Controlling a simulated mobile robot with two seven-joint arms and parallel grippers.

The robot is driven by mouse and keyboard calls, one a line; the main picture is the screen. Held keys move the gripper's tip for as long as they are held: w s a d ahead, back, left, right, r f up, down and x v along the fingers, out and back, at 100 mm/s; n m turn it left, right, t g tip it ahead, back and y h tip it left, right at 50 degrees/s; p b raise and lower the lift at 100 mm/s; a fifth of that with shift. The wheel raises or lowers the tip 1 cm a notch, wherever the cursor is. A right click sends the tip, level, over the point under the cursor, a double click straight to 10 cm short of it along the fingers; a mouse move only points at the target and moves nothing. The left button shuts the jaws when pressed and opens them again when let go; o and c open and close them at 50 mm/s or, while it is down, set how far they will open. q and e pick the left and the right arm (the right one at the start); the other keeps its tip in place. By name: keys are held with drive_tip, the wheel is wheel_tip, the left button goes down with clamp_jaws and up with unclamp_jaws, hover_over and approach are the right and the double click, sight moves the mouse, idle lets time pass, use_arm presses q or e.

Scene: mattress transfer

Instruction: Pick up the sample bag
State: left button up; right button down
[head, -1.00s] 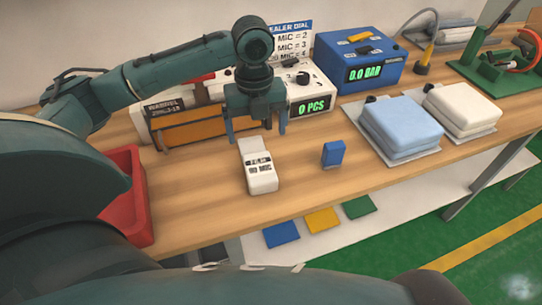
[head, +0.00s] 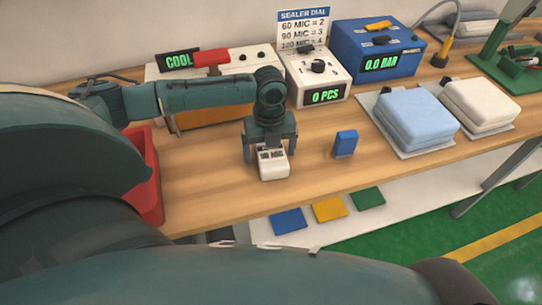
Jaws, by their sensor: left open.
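The sample bag, seemingly the white block-shaped pack with a dark-printed label (head: 273,169), lies on the wooden table. My left gripper (head: 270,154) points down over its far part, with one finger on each side of it. The fingers are apart, and I cannot tell whether they touch the pack. The gripper hides the pack's far end; its near end shows. My right gripper is not in view.
A small blue block (head: 345,144) stands just right of the pack. Behind are a white dial box (head: 318,92) and a blue gauge box (head: 378,45). A red bin (head: 147,180) is at left. Folded blue (head: 415,118) and cream (head: 480,103) stacks lie at right.

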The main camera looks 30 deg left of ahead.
use_arm(q)
drive_tip(key=shift+f, duration=0.1)
drive_tip(key=shift+c, duration=0.2)
drive_tip(key=c, duration=1.1)
